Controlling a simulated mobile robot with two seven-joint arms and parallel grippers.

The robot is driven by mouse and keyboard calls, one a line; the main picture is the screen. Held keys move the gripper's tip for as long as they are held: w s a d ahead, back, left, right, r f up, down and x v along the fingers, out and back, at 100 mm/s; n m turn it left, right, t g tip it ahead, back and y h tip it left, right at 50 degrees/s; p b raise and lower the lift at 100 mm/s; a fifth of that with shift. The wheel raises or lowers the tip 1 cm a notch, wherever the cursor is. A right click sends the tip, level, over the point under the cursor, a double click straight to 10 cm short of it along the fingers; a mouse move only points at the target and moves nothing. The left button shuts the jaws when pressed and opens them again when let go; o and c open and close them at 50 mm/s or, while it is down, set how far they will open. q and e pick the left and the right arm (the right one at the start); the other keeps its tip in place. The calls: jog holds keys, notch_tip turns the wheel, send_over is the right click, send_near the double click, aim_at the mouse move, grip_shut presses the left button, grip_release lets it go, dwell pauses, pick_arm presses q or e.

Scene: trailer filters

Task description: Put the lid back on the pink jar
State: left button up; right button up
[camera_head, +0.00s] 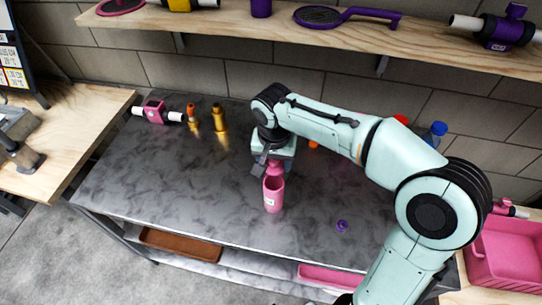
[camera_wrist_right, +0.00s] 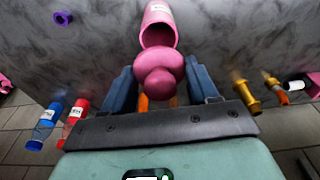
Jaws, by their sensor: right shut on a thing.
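The pink jar (camera_head: 273,196) stands upright on the dark grey table, below my right gripper. In the right wrist view, the pink jar (camera_wrist_right: 159,22) shows its open mouth facing the gripper. My right gripper (camera_head: 271,166) is shut on the rounded pink lid (camera_head: 276,168), directly over the jar's mouth. In the right wrist view, the lid (camera_wrist_right: 159,68) sits between the fingertips of my right gripper (camera_wrist_right: 164,88) and overlaps the near edge of the mouth. I cannot tell whether lid and jar touch. My left gripper is not in view.
A blue-capped bottle (camera_head: 436,132) is at the back right. A small purple piece (camera_head: 342,225) lies right of the jar. The table's left front is clear.

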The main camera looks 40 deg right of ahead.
jog(key=shift+f+b, duration=1.3)
jog(key=shift+f, duration=0.7)
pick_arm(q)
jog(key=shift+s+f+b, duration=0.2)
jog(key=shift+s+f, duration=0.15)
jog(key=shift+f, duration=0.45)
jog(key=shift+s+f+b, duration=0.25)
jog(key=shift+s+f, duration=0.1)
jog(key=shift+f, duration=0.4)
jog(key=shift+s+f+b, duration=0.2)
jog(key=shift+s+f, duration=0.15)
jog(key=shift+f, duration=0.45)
pick_arm(e)
jog(key=shift+f, duration=1)
jog(key=shift+f, duration=0.1)
jog(key=o, duration=1.3)
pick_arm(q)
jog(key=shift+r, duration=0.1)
